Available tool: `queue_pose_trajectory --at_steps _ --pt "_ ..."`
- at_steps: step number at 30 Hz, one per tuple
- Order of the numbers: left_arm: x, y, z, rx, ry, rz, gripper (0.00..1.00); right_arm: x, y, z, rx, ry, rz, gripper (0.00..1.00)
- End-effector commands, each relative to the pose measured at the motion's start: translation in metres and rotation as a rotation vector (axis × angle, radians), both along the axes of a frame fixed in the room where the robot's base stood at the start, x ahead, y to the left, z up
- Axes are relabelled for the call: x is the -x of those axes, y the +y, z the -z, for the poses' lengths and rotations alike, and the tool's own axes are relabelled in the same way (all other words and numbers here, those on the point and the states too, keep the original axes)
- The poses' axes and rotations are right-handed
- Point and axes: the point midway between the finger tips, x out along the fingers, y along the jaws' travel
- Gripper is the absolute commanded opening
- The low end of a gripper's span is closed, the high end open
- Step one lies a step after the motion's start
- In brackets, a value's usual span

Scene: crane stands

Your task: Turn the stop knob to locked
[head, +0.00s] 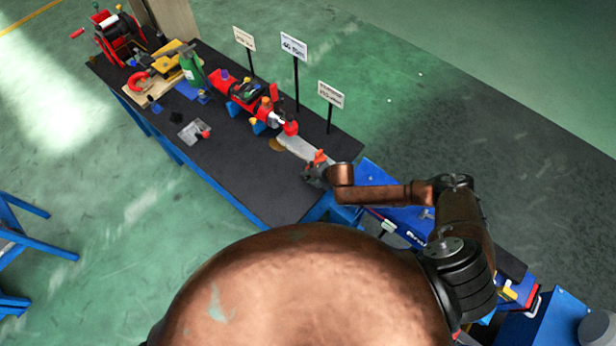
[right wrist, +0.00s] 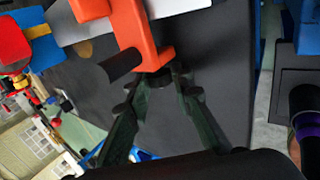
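An orange stop (head: 320,157) sits on a flat grey metal bar (head: 297,147) at the right end of the dark bench. In the right wrist view the orange stop (right wrist: 146,35) has a black cylinder (right wrist: 121,64) sticking out of it, which looks like its knob. My right gripper (head: 313,174) is beside the stop on its near side. In the wrist view its two dark fingers (right wrist: 158,92) are apart, with bare dark bench showing between them. The tips are close to the lower end of the orange stop; I cannot tell whether they touch. My left gripper is out of view.
The bench (head: 240,180) also holds a red machine (head: 245,95), a winch (head: 118,35), a yellow block (head: 170,58) and a small grey part (head: 194,131). Sign posts (head: 294,47) stand along the far edge. The bench's near right part is bare.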

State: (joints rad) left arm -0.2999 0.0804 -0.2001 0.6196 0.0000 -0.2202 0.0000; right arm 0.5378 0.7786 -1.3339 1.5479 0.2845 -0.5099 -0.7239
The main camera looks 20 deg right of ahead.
Motion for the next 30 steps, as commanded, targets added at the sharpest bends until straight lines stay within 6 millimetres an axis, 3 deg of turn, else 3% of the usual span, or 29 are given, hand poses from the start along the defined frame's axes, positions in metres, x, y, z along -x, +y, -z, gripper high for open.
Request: queue_pose_trajectory --at_steps 8,20,30 --pt "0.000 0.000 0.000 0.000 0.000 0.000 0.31 0.000 -0.001 0.000 0.001 0.000 0.001 0.39" --pt "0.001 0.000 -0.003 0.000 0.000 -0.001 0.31 -0.001 0.001 -0.002 0.014 0.022 -0.001 0.39" --pt "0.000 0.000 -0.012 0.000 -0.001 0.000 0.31 -0.006 0.004 -0.005 0.128 0.188 -0.002 0.39"
